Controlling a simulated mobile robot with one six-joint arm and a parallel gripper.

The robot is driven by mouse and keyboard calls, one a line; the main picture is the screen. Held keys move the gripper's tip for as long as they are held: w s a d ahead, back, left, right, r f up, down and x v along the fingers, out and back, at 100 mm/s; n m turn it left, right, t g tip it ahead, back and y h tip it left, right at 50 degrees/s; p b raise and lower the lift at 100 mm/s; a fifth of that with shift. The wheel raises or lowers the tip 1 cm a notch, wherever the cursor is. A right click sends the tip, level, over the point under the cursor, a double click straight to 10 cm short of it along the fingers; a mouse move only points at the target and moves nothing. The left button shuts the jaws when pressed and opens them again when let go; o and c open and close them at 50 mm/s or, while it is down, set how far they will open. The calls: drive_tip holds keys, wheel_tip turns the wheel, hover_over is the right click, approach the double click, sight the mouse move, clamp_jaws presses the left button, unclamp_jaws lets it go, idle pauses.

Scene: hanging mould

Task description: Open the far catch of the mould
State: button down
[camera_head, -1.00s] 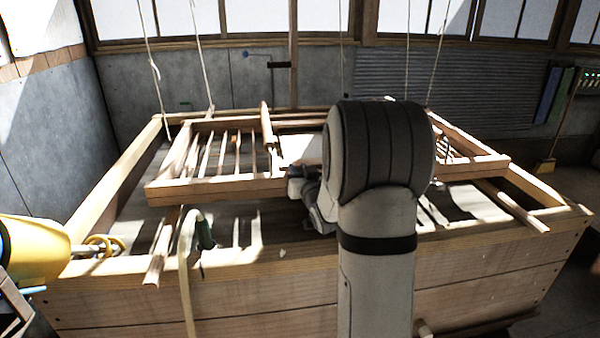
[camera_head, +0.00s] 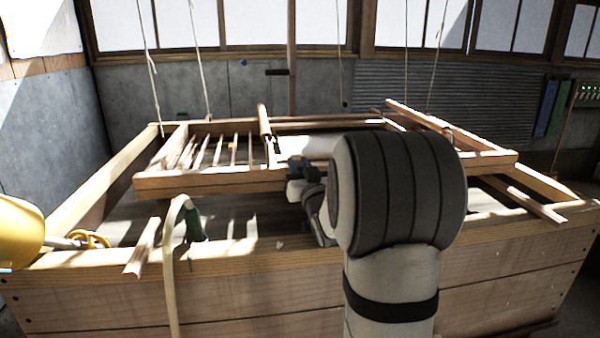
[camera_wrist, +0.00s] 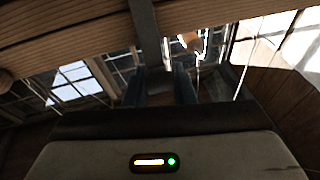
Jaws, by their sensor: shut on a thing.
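The mould (camera_head: 215,182) is a wooden frame with thin slats, hanging level on ropes over a large wooden vat. In the wrist view my gripper's two dark fingers (camera_wrist: 160,88) are close together on a small brown piece (camera_wrist: 160,84). It may be the far catch, but the picture is too dark to be sure. A grey bar (camera_wrist: 145,35) runs up beyond the fingers. My arm hides the right middle of the mould.
The wooden vat (camera_head: 200,290) has broad rims around the mould. A hose (camera_head: 170,260) and a green-handled thing (camera_head: 193,224) are at its near rim. A yellow container (camera_head: 18,235) is at the left edge. Ropes (camera_head: 155,85) hang near the frame.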

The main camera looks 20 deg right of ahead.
drive_tip(key=c, duration=1.3)
unclamp_jaws()
drive_tip(key=shift+o, duration=0.2)
wheel_tip(320, 180, up, 10)
drive_tip(key=shift+p, duration=1.15)
drive_tip(key=shift+o, duration=0.4)
drive_tip(key=s+f+g, duration=0.1)
drive_tip(key=f, duration=0.2)
drive_tip(key=s+f, duration=0.2)
drive_tip(key=f, duration=0.1)
drive_tip(key=s+f+g+p, duration=0.1)
drive_tip(key=s+f, duration=0.1)
drive_tip(key=f, duration=0.1)
drive_tip(key=shift+s+a+f+g+y, duration=0.15)
drive_tip(key=shift+s+a+g+y, duration=0.05)
drive_tip(key=shift+s+g+y, duration=0.1)
drive_tip(key=shift+w+f, duration=0.15)
drive_tip(key=shift+f, duration=0.2)
drive_tip(key=w, duration=0.7)
drive_tip(key=shift+w+d, duration=0.15)
drive_tip(key=shift+d, duration=0.15)
